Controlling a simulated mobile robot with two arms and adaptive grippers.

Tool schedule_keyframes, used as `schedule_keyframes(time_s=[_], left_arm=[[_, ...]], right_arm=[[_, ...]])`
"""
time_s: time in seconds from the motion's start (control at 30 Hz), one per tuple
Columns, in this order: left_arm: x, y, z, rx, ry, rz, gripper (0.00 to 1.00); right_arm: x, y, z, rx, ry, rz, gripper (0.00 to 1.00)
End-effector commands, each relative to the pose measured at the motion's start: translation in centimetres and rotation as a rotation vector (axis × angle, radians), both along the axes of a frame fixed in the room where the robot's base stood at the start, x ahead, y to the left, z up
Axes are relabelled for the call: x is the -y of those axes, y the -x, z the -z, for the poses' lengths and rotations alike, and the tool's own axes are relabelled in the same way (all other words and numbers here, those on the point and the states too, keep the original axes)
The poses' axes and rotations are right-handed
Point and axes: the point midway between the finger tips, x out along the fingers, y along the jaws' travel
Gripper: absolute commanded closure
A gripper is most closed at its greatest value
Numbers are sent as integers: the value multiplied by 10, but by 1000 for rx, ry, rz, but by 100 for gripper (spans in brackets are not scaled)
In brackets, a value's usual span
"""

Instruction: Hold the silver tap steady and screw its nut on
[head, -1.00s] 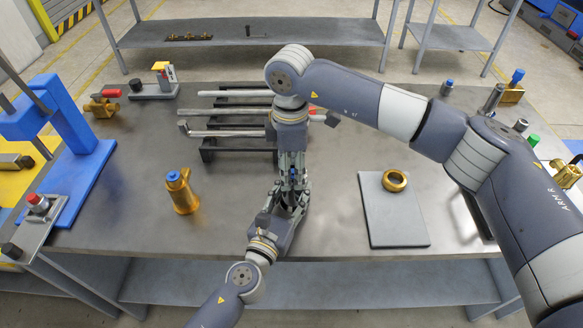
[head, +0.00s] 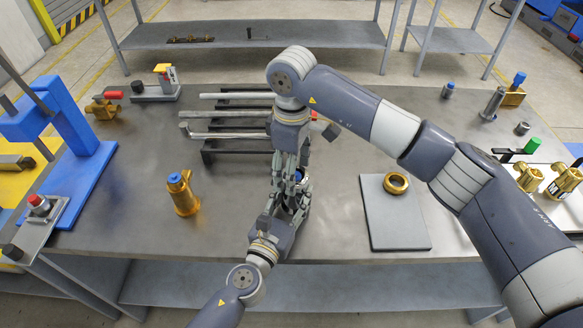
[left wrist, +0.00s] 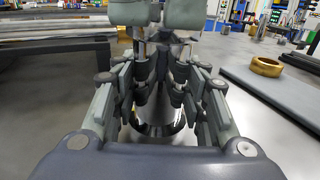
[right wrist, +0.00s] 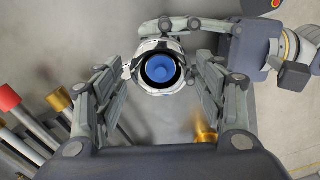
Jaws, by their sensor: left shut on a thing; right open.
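The silver tap stands upright between the fingers of my left gripper (head: 295,200), which is shut on it. In the right wrist view I look down on the tap's round silver rim (right wrist: 143,84) with blue inside. In the left wrist view its shiny body (left wrist: 158,122) is partly hidden by fingers. My right gripper (head: 290,182) is open, pointing down just above the tap, its fingers on either side of the tap's top. A brass ring nut (head: 396,182) lies on the grey pad (head: 398,225), apart from both grippers.
A brass part with a blue top (head: 182,195) stands to the left. A dark rack with metal bars (head: 225,135) lies behind my grippers. A blue press (head: 75,150) stands at the left edge. Brass valves (head: 530,178) lie at the right. The front of the table is mostly clear.

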Motion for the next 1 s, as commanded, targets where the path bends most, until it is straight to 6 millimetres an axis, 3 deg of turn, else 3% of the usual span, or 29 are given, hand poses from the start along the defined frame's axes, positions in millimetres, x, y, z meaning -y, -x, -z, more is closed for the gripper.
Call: schedule_keyframes(time_s=[0.13, 0.5, 0.87, 1.0], left_arm=[[0, 0, 0, -1, 0, 1, 100], [0, 0, 1, -1, 1, 1, 100], [0, 0, 0, -1, 1, 0, 100], [0, 0, 0, -1, 1, 0, 100]], right_arm=[[0, 0, -4, 0, 0, -1, 36], [0, 0, -43, -1, 1, -2, 36], [0, 0, -45, -2, 2, -12, 33], [0, 0, -45, 0, 1, -110, 33]])
